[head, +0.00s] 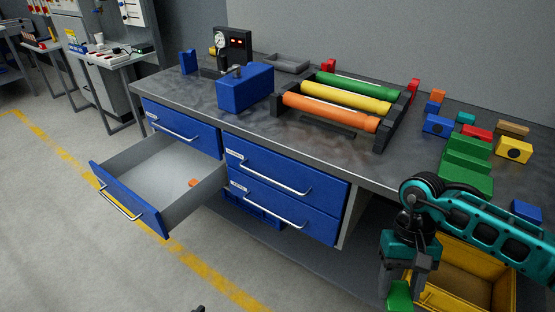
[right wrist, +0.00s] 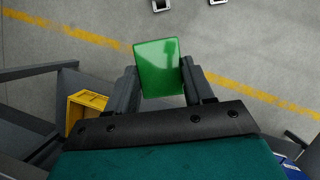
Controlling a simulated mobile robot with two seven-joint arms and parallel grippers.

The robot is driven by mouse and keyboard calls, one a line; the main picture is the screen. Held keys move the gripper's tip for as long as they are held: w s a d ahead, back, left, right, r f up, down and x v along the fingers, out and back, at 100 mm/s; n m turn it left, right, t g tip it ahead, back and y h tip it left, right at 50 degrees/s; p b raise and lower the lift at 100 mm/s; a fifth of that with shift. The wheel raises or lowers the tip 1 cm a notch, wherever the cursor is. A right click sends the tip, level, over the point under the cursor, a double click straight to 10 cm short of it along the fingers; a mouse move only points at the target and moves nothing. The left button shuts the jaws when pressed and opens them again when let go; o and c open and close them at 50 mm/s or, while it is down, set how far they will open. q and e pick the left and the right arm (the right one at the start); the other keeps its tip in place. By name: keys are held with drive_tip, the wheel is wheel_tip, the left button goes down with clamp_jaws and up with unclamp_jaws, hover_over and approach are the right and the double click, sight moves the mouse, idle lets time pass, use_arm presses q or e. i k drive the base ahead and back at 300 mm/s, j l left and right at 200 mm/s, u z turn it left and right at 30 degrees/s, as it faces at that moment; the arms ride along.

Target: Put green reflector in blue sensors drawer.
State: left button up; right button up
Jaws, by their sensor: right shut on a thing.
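My right gripper (head: 405,276) is shut on the green reflector (head: 399,296), in front of the bench's right part. The reflector is a glossy green block, and it also shows between the fingers in the right wrist view (right wrist: 158,68). An open drawer (head: 130,205) with a blue front and grey inside sticks out at the bench's lower left, with a small orange piece (head: 193,183) inside. I cannot read a label on it. The gripper is well to the right of this drawer. A small dark tip at the head view's bottom edge may be my left gripper; its jaws cannot be made out.
Shut blue drawers (head: 285,175) are beside the open one. The bench top (head: 215,100) holds a blue box (head: 245,87), a rack of coloured rollers (head: 335,98) and several coloured blocks at right. A yellow bin (head: 458,278) stands low behind my right gripper. The floor in front is clear.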

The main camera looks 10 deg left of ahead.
sight(168, 182)
drive_tip(key=i+j+z, duration=0.1)
drive_tip(key=j, duration=0.7)
drive_tip(key=i+j, duration=0.15)
drive_tip(key=j, duration=0.65)
drive_tip(key=i+j+z, duration=0.15)
drive_tip(key=j, duration=0.6)
drive_tip(key=j+z, duration=0.1)
drive_tip(key=j, duration=0.7)
drive_tip(key=i+j, duration=0.15)
drive_tip(key=j, duration=0.25)
drive_tip(key=i+j, duration=0.15)
drive_tip(key=j, duration=0.25)
drive_tip(key=i+j, duration=0.15)
drive_tip(key=j, duration=0.2)
drive_tip(key=i+j+z, duration=0.1)
drive_tip(key=j, duration=0.3)
drive_tip(key=i+j, duration=0.15)
drive_tip(key=i, duration=0.4)
